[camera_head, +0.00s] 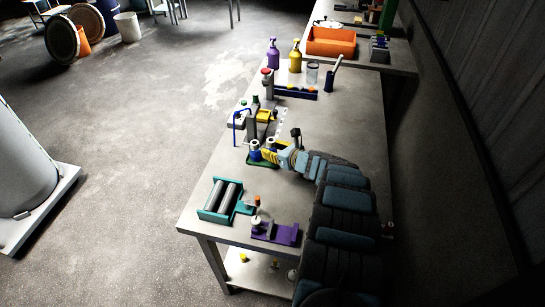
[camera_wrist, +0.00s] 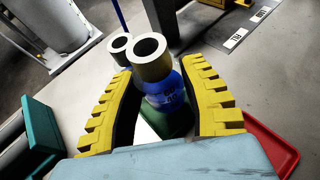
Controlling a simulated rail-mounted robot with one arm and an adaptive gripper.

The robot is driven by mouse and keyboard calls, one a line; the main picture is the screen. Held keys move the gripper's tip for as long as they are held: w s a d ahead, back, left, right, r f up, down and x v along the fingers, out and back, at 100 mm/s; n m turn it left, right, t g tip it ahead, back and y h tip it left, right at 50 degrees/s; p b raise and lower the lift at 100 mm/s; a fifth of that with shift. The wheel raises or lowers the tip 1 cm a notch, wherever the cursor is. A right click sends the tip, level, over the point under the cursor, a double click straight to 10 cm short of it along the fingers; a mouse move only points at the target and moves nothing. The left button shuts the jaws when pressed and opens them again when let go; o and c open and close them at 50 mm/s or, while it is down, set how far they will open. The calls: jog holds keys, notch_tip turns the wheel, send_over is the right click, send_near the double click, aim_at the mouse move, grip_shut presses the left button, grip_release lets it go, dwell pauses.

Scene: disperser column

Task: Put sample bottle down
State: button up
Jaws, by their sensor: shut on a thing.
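My gripper (camera_head: 272,155) reaches over the bench from the right. Its yellow ridged fingers (camera_wrist: 160,70) are shut on a sample bottle (camera_wrist: 165,90), one finger on each side. The bottle has a blue body and a wide grey-beige neck with an open ring top. It looks roughly upright. A green surface (camera_wrist: 178,124) lies under the held bottle. Whether the bottle touches it is hidden by the fingers and the wrist.
A teal roller device (camera_head: 220,199) and a purple fixture (camera_head: 275,232) stand at the near end of the bench (camera_head: 335,117). A stand with a blue rod (camera_head: 236,125) is close behind the bottles. A red tray (camera_wrist: 268,146) lies right of my gripper in the wrist view.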

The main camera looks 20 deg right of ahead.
jog(key=shift+s+f+b, duration=0.2)
jog(key=shift+f+b, duration=0.15)
jog(key=shift+f, duration=0.85)
jog(key=shift+w+r, duration=0.1)
jog(key=shift+r, duration=0.1)
jog(key=shift+f, duration=0.2)
jog(key=o, duration=1.1)
